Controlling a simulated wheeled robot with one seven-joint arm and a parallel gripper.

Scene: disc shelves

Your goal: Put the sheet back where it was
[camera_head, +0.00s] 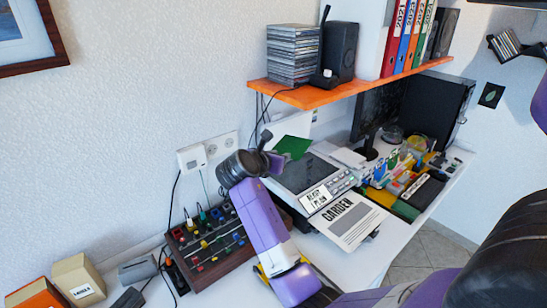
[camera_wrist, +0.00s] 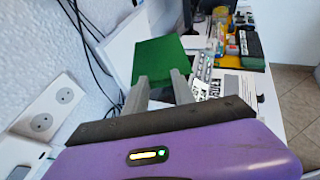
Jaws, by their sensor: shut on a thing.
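A green sheet (camera_head: 294,146) is held in my gripper (camera_head: 277,158) at its lower left edge. In the wrist view the green sheet (camera_wrist: 160,60) spreads out beyond the two grey fingers of my gripper (camera_wrist: 160,82). It is above the back left part of a copier (camera_head: 305,172), whose dark glass is uncovered. The copier's raised white lid (camera_head: 297,125) is behind the sheet. A white printed sheet reading GARDEN (camera_head: 347,220) sticks out at the copier's front. The grip point itself is partly hidden.
An orange shelf (camera_head: 340,90) with disc cases (camera_head: 292,52), speakers and binders (camera_head: 400,38) hangs above. A control box with knobs (camera_head: 208,245) stands left of the copier. Colourful small items (camera_head: 400,180) crowd the right. Cables and a wall socket (camera_wrist: 50,110) are close on the left.

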